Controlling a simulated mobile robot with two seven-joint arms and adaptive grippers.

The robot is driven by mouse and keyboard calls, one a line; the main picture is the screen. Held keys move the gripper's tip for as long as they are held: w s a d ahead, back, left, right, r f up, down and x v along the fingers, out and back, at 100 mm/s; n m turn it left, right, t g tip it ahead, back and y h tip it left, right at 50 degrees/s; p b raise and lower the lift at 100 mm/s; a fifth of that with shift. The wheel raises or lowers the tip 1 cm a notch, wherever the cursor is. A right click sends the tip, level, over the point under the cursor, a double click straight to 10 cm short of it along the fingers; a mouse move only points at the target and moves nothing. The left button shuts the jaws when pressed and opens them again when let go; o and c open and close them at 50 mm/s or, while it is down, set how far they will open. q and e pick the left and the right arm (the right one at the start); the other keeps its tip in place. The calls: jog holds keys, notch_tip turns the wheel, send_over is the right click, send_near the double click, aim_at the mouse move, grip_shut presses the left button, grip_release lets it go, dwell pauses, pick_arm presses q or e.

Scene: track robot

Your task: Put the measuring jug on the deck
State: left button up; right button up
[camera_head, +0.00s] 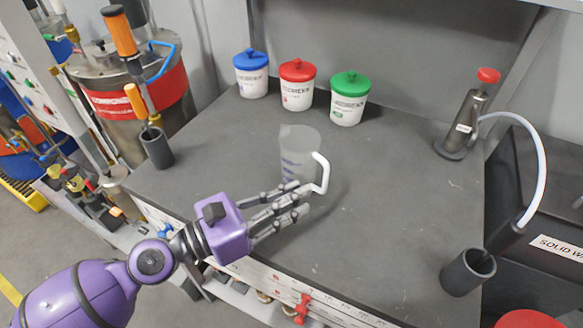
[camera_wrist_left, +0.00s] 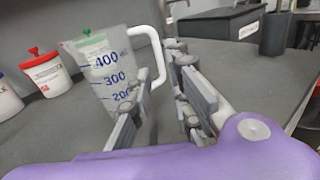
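The measuring jug (camera_head: 297,150) is clear with a white handle (camera_head: 322,172) and blue volume marks. It is upright at the middle of the grey worktop (camera_head: 390,210); its base is hidden behind my fingers. In the left wrist view the jug (camera_wrist_left: 105,70) is just ahead of the fingers. My left gripper (camera_head: 304,200) is open, its fingers apart on either side of the handle's lower end; I cannot tell whether they touch it. The gripper also shows in the left wrist view (camera_wrist_left: 163,72). My right gripper is not in view. Nothing is labelled as the deck.
Blue-lidded (camera_head: 251,75), red-lidded (camera_head: 297,85) and green-lidded (camera_head: 349,98) tubs stand behind the jug. A metal bottle with a red top (camera_head: 463,125) is at the back right. Dark cups stand at the left (camera_head: 156,147) and right (camera_head: 467,273).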

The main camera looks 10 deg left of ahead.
aim_at(324, 180)
pick_arm(q)
jog(key=shift+w+d+r, duration=0.2)
jog(key=shift+w+d, duration=0.05)
jog(key=shift+w, duration=0.05)
jog(key=p+x, duration=0.4)
jog(key=x, duration=0.2)
jog(key=shift+w+d+r, duration=0.1)
jog(key=shift+d, duration=0.1)
jog(key=shift+w+d, duration=0.15)
jog(key=shift+d, duration=0.05)
jog(key=c, duration=0.4)
grip_shut()
